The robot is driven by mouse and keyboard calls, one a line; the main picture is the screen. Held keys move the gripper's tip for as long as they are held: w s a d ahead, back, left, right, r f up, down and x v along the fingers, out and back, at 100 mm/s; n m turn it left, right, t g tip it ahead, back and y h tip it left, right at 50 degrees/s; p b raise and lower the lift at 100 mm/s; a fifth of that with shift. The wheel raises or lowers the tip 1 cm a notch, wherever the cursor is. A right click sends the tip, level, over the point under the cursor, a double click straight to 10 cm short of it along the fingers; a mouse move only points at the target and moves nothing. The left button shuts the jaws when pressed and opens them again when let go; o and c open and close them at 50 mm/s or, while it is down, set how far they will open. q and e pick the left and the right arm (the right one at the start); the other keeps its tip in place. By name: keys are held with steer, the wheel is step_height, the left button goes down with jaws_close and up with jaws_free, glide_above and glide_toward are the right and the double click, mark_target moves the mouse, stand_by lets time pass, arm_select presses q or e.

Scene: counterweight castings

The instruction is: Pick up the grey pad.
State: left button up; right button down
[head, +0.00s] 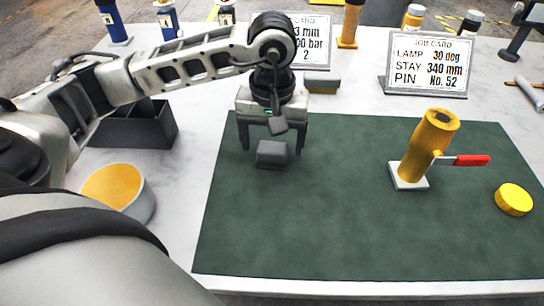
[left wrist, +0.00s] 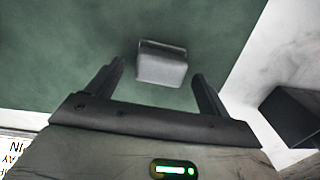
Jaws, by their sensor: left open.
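The grey pad (head: 272,153) is a small block with a rounded top, lying on the green mat (head: 330,220) near its back left part. It also shows in the left wrist view (left wrist: 161,66), just beyond the fingertips and roughly centred between them. My left gripper (head: 272,148) is open, pointing down, with a finger to either side of the pad in the head view. In the left wrist view the gripper (left wrist: 158,72) shows both fingers apart with nothing between them touching. Whether the fingertips reach down beside the pad is hard to tell. My right gripper is not in view.
A yellow post with a red handle (head: 430,145) stands on the mat at right, with a yellow disc (head: 514,199) beyond it. A dark bin (head: 135,125) and an orange-topped round container (head: 118,192) are at left. Job cards (head: 428,64) and bottles line the back.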

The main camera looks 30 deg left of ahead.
arm_select(q)
steer(key=shift+f, duration=0.75)
steer(key=c, duration=1.1)
steer(key=shift+r, duration=0.1)
steer(key=shift+r, duration=0.1)
